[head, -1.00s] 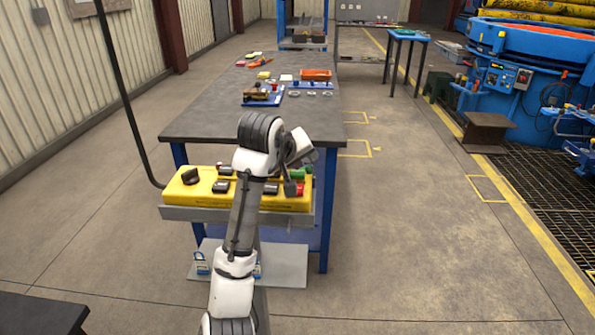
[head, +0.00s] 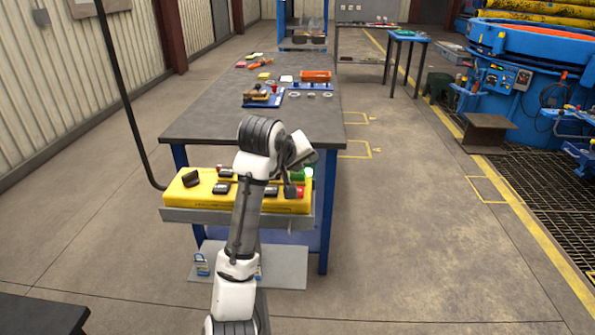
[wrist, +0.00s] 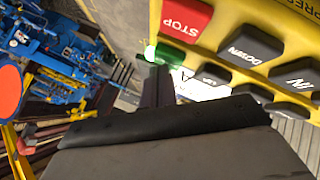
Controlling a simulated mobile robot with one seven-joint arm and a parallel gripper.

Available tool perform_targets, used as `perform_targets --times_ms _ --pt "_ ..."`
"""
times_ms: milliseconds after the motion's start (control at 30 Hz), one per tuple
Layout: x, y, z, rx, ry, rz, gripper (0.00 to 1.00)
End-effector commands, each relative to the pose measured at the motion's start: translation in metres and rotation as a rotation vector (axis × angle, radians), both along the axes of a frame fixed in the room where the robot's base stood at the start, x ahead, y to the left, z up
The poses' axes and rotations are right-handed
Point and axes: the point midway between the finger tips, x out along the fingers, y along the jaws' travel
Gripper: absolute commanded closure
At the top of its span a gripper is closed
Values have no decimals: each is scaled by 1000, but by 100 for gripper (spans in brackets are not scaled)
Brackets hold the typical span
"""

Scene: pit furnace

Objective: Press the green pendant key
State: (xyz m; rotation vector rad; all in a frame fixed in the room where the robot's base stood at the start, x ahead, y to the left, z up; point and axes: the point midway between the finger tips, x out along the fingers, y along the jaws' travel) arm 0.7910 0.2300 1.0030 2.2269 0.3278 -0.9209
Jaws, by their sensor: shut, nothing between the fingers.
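The yellow pendant (head: 205,199) lies on a grey shelf at the near end of the bench. Its green key (head: 297,175) is at the right end, beside the red STOP key (head: 300,192). In the wrist view the green key (wrist: 169,55) sits next to the STOP key (wrist: 186,18), with a bright green-white light (wrist: 150,52) at its edge. My gripper (wrist: 157,77) is shut and empty. Its narrow dark tip reaches up to the green key and appears to touch it; the exact contact is hard to see.
Black keys, including DOWN (wrist: 250,45), lie close beside the green key. A black cable (head: 130,100) rises from the pendant's left end. The grey bench top (head: 200,125) beyond holds small parts. Open floor lies to the right.

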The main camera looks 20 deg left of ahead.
Motion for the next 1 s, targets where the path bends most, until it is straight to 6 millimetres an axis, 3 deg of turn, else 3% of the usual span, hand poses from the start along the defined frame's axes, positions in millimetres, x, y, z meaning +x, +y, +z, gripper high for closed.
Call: perform_targets --times_ms 167,567,1000 --pt "0 -1 12 -1 0 -1 100" --pt "0 0 13 0 -1 0 100" --pt "0 0 55 0 0 0 100"
